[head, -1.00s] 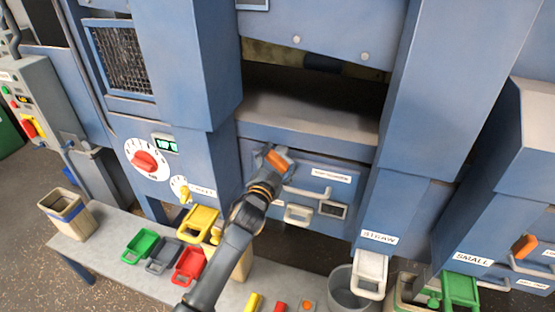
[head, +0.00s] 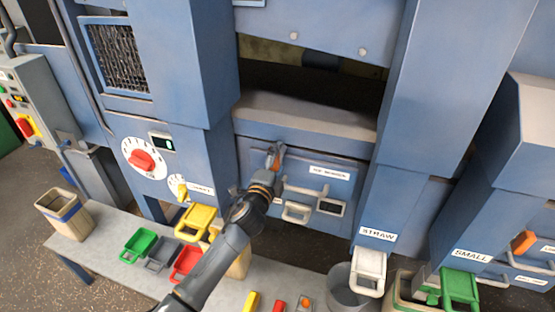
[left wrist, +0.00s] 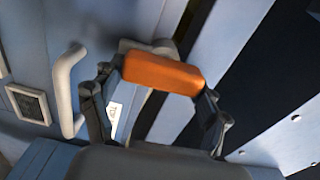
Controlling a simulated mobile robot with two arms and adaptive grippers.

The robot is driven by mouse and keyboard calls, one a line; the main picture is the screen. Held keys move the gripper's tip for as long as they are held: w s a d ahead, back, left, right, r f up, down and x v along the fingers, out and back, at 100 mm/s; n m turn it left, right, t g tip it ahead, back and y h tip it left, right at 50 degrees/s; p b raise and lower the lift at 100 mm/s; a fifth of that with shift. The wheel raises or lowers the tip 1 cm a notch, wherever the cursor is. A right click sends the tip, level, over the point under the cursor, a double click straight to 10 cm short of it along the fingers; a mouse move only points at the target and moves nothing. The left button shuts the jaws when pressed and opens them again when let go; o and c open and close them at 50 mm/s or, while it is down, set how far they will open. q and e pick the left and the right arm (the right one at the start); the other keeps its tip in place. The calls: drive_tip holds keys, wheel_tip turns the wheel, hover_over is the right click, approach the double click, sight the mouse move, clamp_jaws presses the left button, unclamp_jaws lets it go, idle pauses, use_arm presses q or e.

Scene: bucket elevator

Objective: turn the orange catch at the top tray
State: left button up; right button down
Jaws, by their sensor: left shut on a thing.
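The orange catch (head: 281,153) sits at the upper left of the labelled top tray front (head: 345,188), below the dark opening. In the left wrist view the catch (left wrist: 163,74) is an orange bar lying across between the two fingers. My left gripper (head: 275,157) is shut on the catch, with one finger at each end of the bar in the left wrist view (left wrist: 155,98). In the head view the gripper partly hides the catch. The tray's pale bar handle (head: 305,190) is just right of my wrist. My right gripper is not in view.
A bench (head: 105,243) below holds green, grey, red and yellow scoops and a beige bin (head: 62,213). A grey bucket (head: 342,290) stands below the STRAW spout. Another orange catch (head: 523,242) is at the far right. Blue housings flank the opening.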

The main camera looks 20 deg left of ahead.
use_arm(q)
drive_tip(key=shift+m, duration=0.4)
drive_tip(key=o, duration=1.1)
drive_tip(key=shift+o, duration=0.2)
drive_tip(key=s, duration=1.2)
drive_tip(key=shift+a, duration=0.2)
drive_tip(key=shift+f, duration=0.1)
